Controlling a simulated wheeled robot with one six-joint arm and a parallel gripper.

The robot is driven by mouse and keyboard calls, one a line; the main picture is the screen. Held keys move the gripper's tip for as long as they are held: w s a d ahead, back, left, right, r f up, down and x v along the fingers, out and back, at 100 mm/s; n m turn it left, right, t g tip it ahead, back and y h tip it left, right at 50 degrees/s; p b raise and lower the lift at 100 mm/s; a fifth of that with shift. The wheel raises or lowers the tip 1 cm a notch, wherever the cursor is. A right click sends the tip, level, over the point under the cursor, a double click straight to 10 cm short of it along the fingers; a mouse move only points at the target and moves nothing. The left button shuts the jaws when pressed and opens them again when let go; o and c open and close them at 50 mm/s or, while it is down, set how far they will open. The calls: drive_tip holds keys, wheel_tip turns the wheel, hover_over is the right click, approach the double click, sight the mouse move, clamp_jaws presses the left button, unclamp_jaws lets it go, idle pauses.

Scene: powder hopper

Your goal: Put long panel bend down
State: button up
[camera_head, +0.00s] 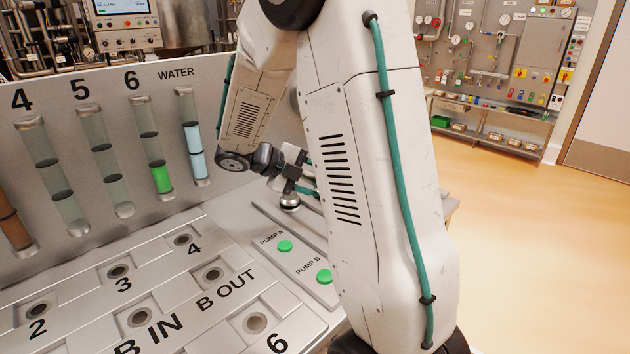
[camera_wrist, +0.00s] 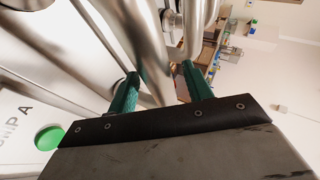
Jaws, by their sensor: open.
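My gripper (camera_wrist: 159,72) has its two green fingers apart in the wrist view. A shiny steel tube (camera_wrist: 150,45) runs between and beyond the fingers; it looks like the long panel bend, but I cannot tell whether it touches either finger. In the head view my gripper (camera_head: 307,191) is low over the panel's right side, behind the pump buttons and partly hidden by my arm. A small rounded steel part (camera_head: 289,203) shows just below it. The rest of the bend is hidden there.
Other steel tubes (camera_wrist: 195,25) stand close beyond the fingers. The green pump A button (camera_head: 285,246) and pump B button (camera_head: 324,277) are near my arm. Numbered ports fill the panel (camera_head: 75,262). Sight tubes (camera_head: 157,145) line its back. Open floor (camera_head: 530,230) lies right.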

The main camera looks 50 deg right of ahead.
drive_tip(key=v, duration=1.1)
drive_tip(key=s+a+m+t+y, duration=0.2)
drive_tip(key=s+a+m, duration=0.4)
drive_tip(key=m, duration=0.5)
drive_tip(key=s+a+r+m+t+y, duration=0.1)
drive_tip(key=s+a+m+y, duration=0.3)
drive_tip(key=s+m, duration=0.5)
drive_tip(key=s+a+m+t+y, duration=0.4)
drive_tip(key=s+a+m, duration=0.3)
drive_tip(key=m, duration=0.6)
drive_tip(key=shift+s+a+r, duration=0.35)
drive_tip(key=shift+s+a, duration=0.05)
drive_tip(key=shift+s, duration=0.15)
